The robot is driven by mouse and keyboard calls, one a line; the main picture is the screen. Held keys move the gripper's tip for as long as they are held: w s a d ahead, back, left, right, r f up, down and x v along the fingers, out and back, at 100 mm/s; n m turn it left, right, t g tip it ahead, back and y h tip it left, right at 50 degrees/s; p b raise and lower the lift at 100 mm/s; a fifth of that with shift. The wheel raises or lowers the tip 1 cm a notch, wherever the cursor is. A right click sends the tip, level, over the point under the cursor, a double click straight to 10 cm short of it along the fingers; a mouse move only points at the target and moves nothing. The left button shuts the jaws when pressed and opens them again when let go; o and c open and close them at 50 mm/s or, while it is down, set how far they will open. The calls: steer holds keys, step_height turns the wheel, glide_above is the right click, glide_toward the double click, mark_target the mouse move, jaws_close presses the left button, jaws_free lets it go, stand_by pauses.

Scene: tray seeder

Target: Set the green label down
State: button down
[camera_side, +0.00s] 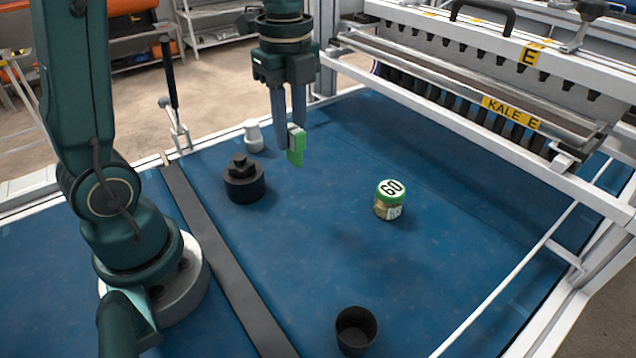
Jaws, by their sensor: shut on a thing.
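The green label (296,150) is a small, flat, bright green piece with a pale edge near its top. My gripper (291,133) points down and is shut on the green label. The label hangs below the fingertips, and it appears to be above the blue work surface (300,235), apart from other objects. Part of the label is hidden by the fingers.
A black stepped weight (244,181) and a white bottle (253,136) stand left of my gripper. A green-lidded jar marked 60 (389,201) stands to the right. A black cup (355,330) is at the front. The seeder's rail (470,95) spans the back right. The middle surface is clear.

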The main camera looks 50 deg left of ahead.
steer(key=shift+d+m, duration=0.4)
steer(key=shift+d, duration=0.6)
steer(key=shift+w+d+f, duration=0.15)
steer(key=shift+d+f, duration=1.65)
steer(key=shift+d, duration=0.1)
steer(key=shift+w+d+f, duration=0.2)
steer(key=shift+d+f, duration=1.6)
steer(key=shift+d, duration=0.15)
steer(key=shift+w+d+f, duration=0.15)
steer(key=shift+d+f, duration=1.65)
steer(key=shift+d, duration=0.1)
steer(key=shift+f, duration=0.1)
steer(key=c, duration=0.8)
jaws_free()
steer(key=shift+o, duration=0.2)
